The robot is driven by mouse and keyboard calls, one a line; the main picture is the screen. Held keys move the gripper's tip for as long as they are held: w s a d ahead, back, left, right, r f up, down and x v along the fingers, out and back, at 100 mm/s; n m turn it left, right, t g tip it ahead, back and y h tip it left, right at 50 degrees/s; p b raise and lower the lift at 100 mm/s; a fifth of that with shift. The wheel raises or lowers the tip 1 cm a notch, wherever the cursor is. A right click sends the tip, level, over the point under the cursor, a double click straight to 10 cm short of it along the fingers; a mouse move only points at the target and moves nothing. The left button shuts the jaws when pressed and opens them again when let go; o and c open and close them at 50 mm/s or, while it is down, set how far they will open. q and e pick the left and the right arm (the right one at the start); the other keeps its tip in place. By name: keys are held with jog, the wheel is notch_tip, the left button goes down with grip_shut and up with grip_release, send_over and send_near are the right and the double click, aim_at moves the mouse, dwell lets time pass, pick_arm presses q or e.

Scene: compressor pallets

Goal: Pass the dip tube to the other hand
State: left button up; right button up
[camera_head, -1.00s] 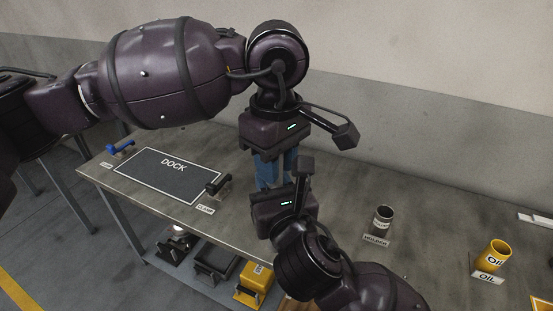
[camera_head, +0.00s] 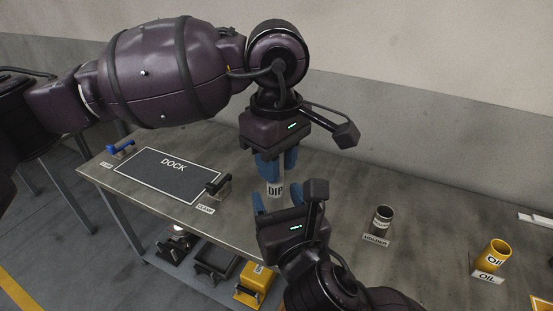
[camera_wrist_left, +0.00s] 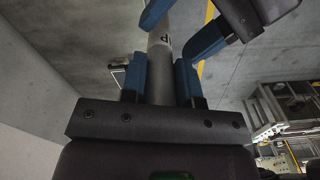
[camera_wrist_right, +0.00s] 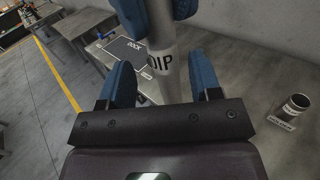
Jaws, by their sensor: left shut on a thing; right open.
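My left gripper (camera_head: 277,172) is shut on the dip tube (camera_head: 275,189), a grey tube with a white DIP label. It holds the tube above the bench, with the labelled end sticking out below the fingers. My right gripper (camera_head: 278,204) is open just below, its blue fingers pointing up towards the labelled end. In the right wrist view the tube (camera_wrist_right: 161,63) runs between the open right fingers (camera_wrist_right: 161,78), with a visible gap on either side. In the left wrist view the tube (camera_wrist_left: 160,75) lies between the left fingers (camera_wrist_left: 160,70).
The bench (camera_head: 340,195) carries a dark DOCK plate (camera_head: 168,176), a blue clamp (camera_head: 121,149), a black clamp (camera_head: 218,186), a dark holder cup (camera_head: 383,219) and a yellow OIL cup (camera_head: 494,253). Bins, one of them yellow (camera_head: 254,285), sit below. The bench around the holder is clear.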

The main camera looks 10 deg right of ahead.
aim_at(276, 197)
jog(key=v, duration=0.3)
jog(key=shift+s+d+f, duration=0.1)
jog(key=shift+s+f, duration=0.05)
jog(key=shift+f, duration=0.1)
jog(key=s+d+f+n+g+h, duration=0.1)
jog(key=s+d+f+n+g, duration=0.1)
jog(key=d+f+n, duration=0.5)
jog(key=s+d+f+n+g+h, duration=0.1)
jog(key=s+d+f+n+g, duration=0.1)
jog(key=d+f+n, duration=0.6)
jog(key=s+d+f+n+g+h, duration=0.1)
jog(key=d+f+n, duration=0.6)
jog(key=f+n, duration=1)
jog(key=s+n+h, duration=0.1)
jog(key=s+n, duration=0.1)
jog(key=shift+d+f+n+g, duration=0.3)
jog(key=shift+d+f+g, duration=0.05)
jog(key=shift+d+g, duration=0.05)
